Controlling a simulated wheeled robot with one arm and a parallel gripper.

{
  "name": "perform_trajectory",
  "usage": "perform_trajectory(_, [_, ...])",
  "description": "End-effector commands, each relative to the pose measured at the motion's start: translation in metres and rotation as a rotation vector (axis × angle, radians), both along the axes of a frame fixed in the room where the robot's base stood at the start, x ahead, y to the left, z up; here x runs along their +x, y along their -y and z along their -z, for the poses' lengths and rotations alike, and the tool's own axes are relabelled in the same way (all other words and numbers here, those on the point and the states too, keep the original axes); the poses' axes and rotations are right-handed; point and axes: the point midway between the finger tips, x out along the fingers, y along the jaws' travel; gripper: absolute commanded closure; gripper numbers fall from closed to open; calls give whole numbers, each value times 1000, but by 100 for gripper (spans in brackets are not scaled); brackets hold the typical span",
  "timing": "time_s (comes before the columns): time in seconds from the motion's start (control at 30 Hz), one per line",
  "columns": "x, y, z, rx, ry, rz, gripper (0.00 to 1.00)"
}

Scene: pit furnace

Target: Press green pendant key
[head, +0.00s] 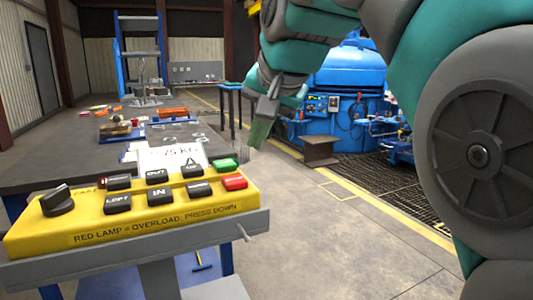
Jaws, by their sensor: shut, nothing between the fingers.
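The yellow pendant (60,243) lies on a grey shelf in the lower left of the head view. Its green key (225,164) is at the far right end of the back row, with the red key (234,182) in front of it. Black keys and a black rotary knob (57,201) fill the rest of the face. My gripper (257,144) is shut and empty, pointing down, a little right of and above the green key in the picture. A gap shows between fingertips and key; its depth is hard to judge.
A dark table (60,155) with tools, an orange box (173,112) and a white weight card (172,156) stands behind the pendant. A blue furnace (350,70) and a steel beam piece (318,150) are beyond.

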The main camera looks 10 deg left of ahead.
Motion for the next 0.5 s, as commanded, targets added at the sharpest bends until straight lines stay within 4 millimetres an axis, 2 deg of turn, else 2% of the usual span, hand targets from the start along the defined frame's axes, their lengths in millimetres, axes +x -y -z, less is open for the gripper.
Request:
perform_trajectory(0.03, [0,-12,-18,21,25,-9,100])
perform_trajectory(0.2, [-4,-39,-54,76,69,-27,100])
perform_trajectory(0.33, [-8,-51,-72,103,91,-36,100])
perform_trajectory(0.5, [-10,-57,-78,115,98,-41,100])
